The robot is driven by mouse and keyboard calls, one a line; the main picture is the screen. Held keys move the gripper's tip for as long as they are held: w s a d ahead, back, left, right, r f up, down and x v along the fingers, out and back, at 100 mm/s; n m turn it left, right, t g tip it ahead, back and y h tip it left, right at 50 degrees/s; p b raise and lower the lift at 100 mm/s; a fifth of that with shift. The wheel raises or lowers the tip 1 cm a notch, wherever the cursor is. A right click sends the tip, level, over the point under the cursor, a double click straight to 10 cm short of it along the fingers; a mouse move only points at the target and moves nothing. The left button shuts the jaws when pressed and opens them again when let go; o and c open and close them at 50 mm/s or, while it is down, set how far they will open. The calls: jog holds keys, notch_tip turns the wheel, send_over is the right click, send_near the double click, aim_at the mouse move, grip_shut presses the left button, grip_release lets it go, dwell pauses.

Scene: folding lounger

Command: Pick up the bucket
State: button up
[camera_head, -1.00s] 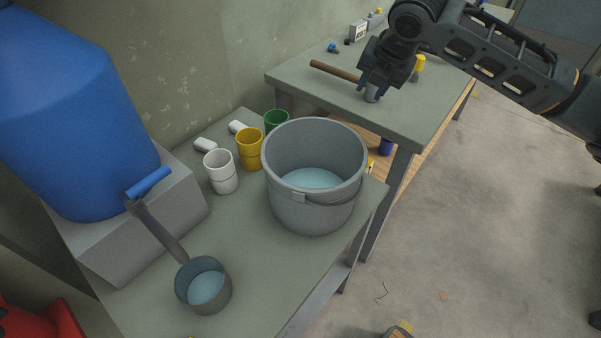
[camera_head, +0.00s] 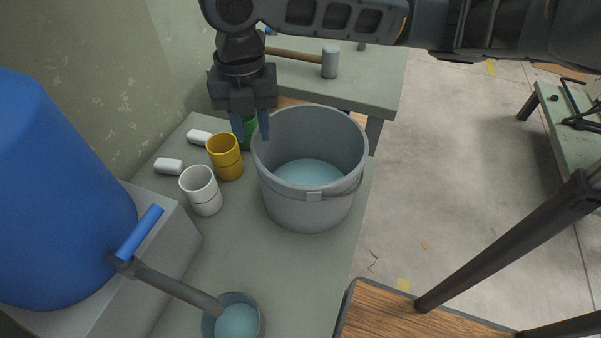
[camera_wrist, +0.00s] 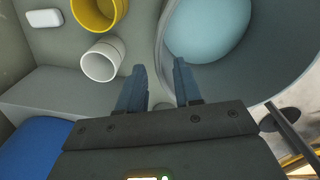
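The grey bucket (camera_head: 305,205) stands upright on a grey table, with pale blue water inside and its handle resting down along the near side. In the wrist view the bucket (camera_wrist: 163,50) fills the upper right, its rim close to my fingertips. My gripper (camera_head: 252,135) points down at the bucket's left rim in the head view, its two fingers apart with nothing held. In the wrist view my gripper (camera_wrist: 160,75) shows its fingers spread near the rim wall. I cannot tell whether a finger touches the bucket or how far it reaches inside.
A hammer (camera_head: 330,62) lies on the table behind.

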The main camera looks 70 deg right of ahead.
aim_at(256, 142)
jog(key=f, duration=0.6)
jog(key=shift+s+a+f+b, duration=0.1)
jog(key=shift+s+a+b, duration=0.1)
jog(key=shift+s+b, duration=0.1)
jog(key=shift+w, duration=0.1)
grip_shut()
dwell(1.0)
